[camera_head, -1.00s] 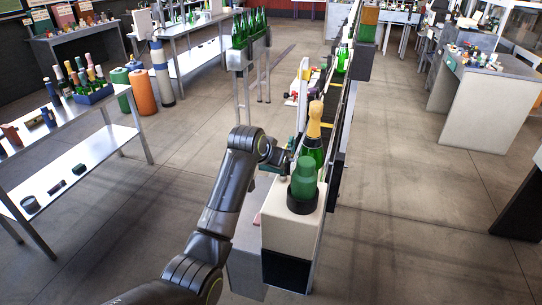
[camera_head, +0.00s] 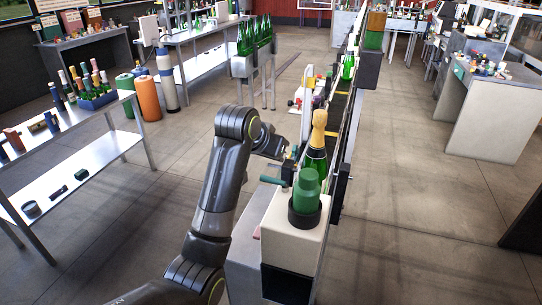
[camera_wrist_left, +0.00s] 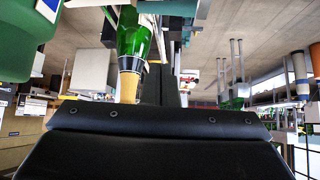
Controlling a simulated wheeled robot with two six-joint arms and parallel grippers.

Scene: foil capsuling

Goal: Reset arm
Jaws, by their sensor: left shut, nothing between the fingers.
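My left arm reaches in from the lower left in the head view. Its left gripper (camera_head: 282,153) is small and dark there, just left of the gold-topped green bottle (camera_head: 317,150), with a gap that is hard to judge. In the left wrist view the gripper (camera_wrist_left: 172,92) is shut and empty, and the bottle shows upside down (camera_wrist_left: 131,55) just beyond the gripper body. The bottle stands upright on the line, behind a green cylinder in a black ring (camera_head: 306,187) on a cream machine housing. My right gripper is not in view.
A conveyor (camera_head: 340,105) runs away behind the bottle, with guard rails and more green bottles. A teal handle (camera_head: 273,181) sticks out left of the housing. A steel table (camera_head: 105,150) with bottles stands at left.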

